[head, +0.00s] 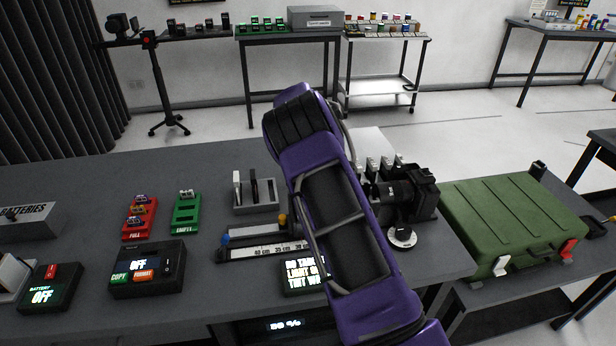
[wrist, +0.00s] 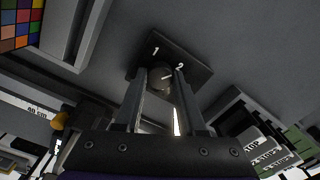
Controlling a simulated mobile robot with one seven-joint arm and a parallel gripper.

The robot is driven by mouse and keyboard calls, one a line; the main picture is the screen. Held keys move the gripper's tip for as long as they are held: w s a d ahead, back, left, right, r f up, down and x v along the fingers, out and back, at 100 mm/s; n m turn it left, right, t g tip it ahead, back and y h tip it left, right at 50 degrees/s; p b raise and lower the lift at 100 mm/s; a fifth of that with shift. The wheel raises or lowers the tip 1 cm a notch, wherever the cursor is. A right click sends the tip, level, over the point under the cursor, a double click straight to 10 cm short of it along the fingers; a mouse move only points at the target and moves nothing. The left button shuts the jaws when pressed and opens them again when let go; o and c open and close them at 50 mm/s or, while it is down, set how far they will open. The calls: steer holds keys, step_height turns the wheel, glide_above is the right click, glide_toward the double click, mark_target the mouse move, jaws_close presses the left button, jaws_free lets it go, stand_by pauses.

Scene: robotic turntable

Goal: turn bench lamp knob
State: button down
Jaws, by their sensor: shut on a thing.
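The knob (wrist: 160,76) is a small round dark knob with a white pointer mark, set on a black plate (wrist: 195,70) marked 1 and 2. The mark points up and right, toward the 2. My gripper (wrist: 158,84) has one finger on each side of the knob and is shut on it. In the head view my purple arm covers the gripper, the knob and its plate. I cannot make out the lamp itself.
On the grey bench, a camera (head: 412,192) stands right of my arm, and a slider with a ruler (head: 262,250) lies left of it. A green case (head: 515,220) is at the right. A colour chart (wrist: 20,22) shows in the wrist view.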

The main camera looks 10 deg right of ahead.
steer(key=shift+r+m, duration=0.1)
steer(key=shift+m, duration=0.2)
steer(key=c, duration=0.5)
jaws_free()
step_height(320, 180, up, 17)
steer(key=shift+a+r, duration=0.15)
steer(key=shift+r, duration=0.05)
